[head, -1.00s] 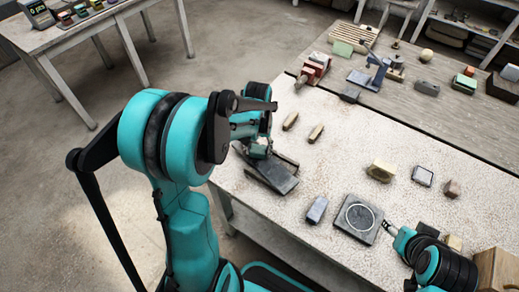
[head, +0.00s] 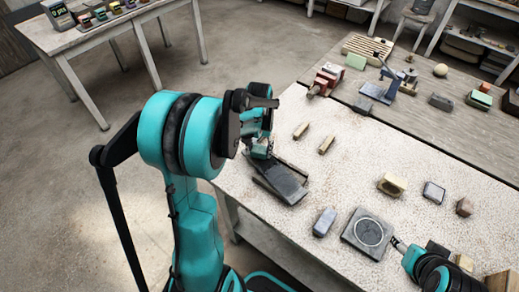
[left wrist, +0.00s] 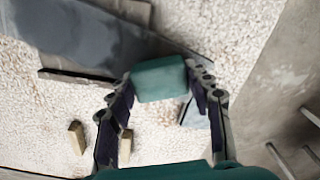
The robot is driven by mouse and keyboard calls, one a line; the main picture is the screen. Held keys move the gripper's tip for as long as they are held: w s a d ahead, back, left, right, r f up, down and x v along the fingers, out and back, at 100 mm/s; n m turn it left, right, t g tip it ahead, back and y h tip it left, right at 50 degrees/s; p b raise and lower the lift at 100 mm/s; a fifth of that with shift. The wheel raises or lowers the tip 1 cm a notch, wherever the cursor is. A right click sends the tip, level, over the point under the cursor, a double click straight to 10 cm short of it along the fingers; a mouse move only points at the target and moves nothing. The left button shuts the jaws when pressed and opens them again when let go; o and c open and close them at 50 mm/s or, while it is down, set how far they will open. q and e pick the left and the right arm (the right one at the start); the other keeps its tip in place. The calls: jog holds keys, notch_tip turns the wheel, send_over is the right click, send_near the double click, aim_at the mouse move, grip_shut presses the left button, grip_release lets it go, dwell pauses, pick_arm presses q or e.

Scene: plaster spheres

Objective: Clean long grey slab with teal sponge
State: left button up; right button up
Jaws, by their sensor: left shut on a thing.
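The long grey slab (head: 280,183) lies near the left edge of the speckled table, its surface darker in patches. In the left wrist view the slab (left wrist: 80,35) fills the upper left. My left gripper (left wrist: 160,76) is shut on the teal sponge (left wrist: 160,82), with a finger on each side of it. In the head view the gripper (head: 260,148) is at the slab's far end, partly hidden by my arm. I cannot tell whether the sponge touches the slab. My right gripper (head: 398,243) is small at lower right, beside a square plate; its fingers are unclear.
The square plate (head: 369,233) bears a pale ring. A grey block (head: 325,222), a yellowish block (head: 391,184) and two small wooden pieces (head: 326,144) lie on the table. A blue-grey clamp-like tool (head: 380,88) stands farther back. The middle of the table is mostly clear.

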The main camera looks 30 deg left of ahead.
pick_arm(q)
jog(key=shift+f+b, duration=0.5)
jog(key=shift+f, duration=0.1)
